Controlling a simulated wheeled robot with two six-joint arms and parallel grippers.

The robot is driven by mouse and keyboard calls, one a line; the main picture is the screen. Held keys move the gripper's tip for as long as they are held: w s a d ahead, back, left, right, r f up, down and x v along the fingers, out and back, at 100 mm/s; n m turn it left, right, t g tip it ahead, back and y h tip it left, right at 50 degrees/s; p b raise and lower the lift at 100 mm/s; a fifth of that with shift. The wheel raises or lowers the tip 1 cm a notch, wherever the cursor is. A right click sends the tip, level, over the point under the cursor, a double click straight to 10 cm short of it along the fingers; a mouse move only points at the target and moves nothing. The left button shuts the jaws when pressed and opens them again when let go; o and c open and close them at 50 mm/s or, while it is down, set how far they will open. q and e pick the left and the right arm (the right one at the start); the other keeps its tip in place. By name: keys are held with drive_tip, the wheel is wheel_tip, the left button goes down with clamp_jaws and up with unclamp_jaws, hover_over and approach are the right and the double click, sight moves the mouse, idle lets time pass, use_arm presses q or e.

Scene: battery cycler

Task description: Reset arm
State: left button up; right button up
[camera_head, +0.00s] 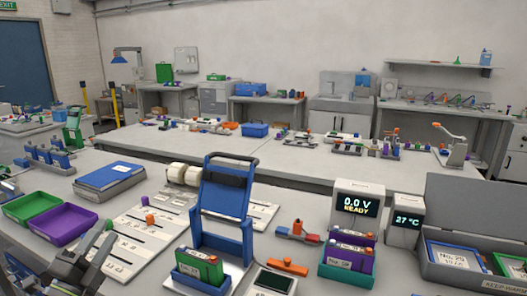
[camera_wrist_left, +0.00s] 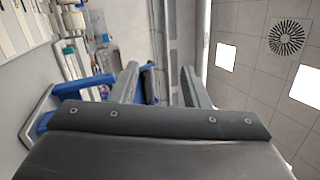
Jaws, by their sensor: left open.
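My left gripper (camera_head: 98,240) is at the lower left of the head view, over the near bench, with its jaws apart and nothing between them. In the left wrist view its two grey fingers (camera_wrist_left: 158,82) stand apart. The blue cycler fixture (camera_head: 228,190) stands to its right, its hinged blue frame raised and a dark bar across the top. A green battery block (camera_head: 199,265) sits low at the fixture's front. Part of the blue frame also shows in the left wrist view (camera_wrist_left: 72,88). My right gripper is not in view.
A green tray (camera_head: 27,207) and a purple tray (camera_head: 64,223) lie left. A meter (camera_head: 357,204) reads 0.0 V READY; a teal bin (camera_head: 346,272) with purple blocks stands before it. A grey open case (camera_head: 465,277) is at right. An orange piece (camera_head: 287,267) lies in front.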

use_arm(q)
drive_tip(key=s+a+f+n+g+y, duration=0.2)
drive_tip(key=s+f+n+g+y, duration=0.4)
drive_tip(key=f+n, duration=0.35)
drive_tip(key=s+a+f+n+g+y, duration=0.3)
drive_tip(key=s+f+n+g+y, duration=0.15)
drive_tip(key=s+f+n, duration=0.55)
drive_tip(key=s+d+f+n+g+h, duration=0.2)
drive_tip(key=s+d+f+g, duration=0.25)
drive_tip(key=s, duration=0.35)
drive_tip(key=s+d+f+n+g+h, duration=0.1)
drive_tip(key=s+d+f+g, duration=0.25)
drive_tip(key=s+f, duration=0.4)
wheel_tip(320, 180, down, 21)
drive_tip(key=g, duration=0.1)
drive_tip(key=s+f+g+h+p, duration=0.1)
drive_tip(key=s+f, duration=1.5)
drive_tip(key=shift+d+f, duration=0.2)
drive_tip(key=shift+f, duration=0.15)
